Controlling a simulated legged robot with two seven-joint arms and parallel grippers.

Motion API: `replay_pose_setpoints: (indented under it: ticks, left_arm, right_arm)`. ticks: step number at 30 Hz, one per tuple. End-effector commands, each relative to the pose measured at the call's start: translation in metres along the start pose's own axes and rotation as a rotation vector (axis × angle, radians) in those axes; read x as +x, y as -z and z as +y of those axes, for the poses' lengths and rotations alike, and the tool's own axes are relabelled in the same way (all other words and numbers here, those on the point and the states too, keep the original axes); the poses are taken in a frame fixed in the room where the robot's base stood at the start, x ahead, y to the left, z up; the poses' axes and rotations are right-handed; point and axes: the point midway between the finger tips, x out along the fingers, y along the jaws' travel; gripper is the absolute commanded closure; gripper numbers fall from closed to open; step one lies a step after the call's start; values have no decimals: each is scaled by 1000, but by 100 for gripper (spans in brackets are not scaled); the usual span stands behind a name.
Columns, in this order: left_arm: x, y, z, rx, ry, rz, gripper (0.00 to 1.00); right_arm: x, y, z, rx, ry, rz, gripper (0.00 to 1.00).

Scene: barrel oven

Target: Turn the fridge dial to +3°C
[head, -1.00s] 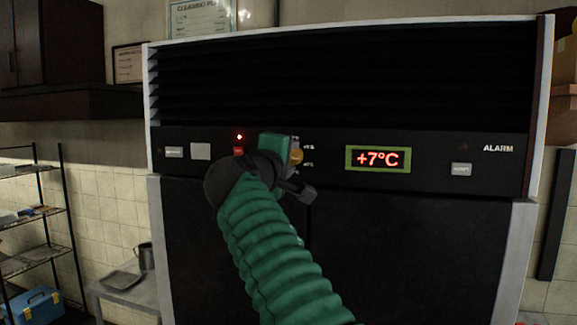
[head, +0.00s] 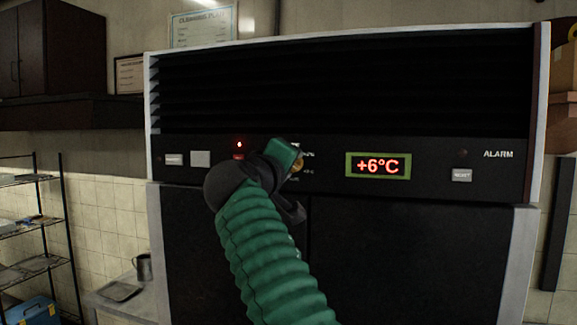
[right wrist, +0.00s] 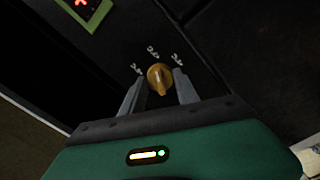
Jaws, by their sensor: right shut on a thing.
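The fridge's temperature display (head: 378,166), in a green frame on the black control panel, reads +6°C in red. The yellow dial (head: 298,165) is to its left, mostly hidden behind my right gripper (head: 290,160) in the head view. In the right wrist view the dial (right wrist: 160,78) sits between the two grey fingers of my right gripper (right wrist: 159,90), with white markings around it. The right gripper is shut on the dial and looks tilted in the head view. My left gripper is not in view.
The panel also has a lit red lamp (head: 239,145), a pale square (head: 200,159) and a reset button (head: 461,175) under the ALARM label. A wire shelf (head: 40,225) and a small table with a metal jug (head: 144,267) stand at left.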

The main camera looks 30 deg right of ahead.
Motion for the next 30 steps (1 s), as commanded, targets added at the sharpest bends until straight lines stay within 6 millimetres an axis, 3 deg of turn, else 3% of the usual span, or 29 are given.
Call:
replay_pose_setpoints:
  ticks: [4, 5, 9, 20, 23, 30]
  left_arm:
    - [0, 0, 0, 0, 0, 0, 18]
    - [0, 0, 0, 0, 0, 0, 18]
    - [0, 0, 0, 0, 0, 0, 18]
    - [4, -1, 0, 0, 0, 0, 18]
    - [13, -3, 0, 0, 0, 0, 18]
    - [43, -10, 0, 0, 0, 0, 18]
  right_arm:
    - [1, -1, -5, -3, 8, -5, 100]
    - [1, -1, -5, -3, 8, -5, 60]
    - [1, -1, -4, -3, 6, -3, 42]
    - [-5, -1, -2, -1, 2, 0, 41]
    - [-19, -2, -4, 0, 2, 3, 41]
    - [-87, -2, -8, 0, 6, 5, 41]
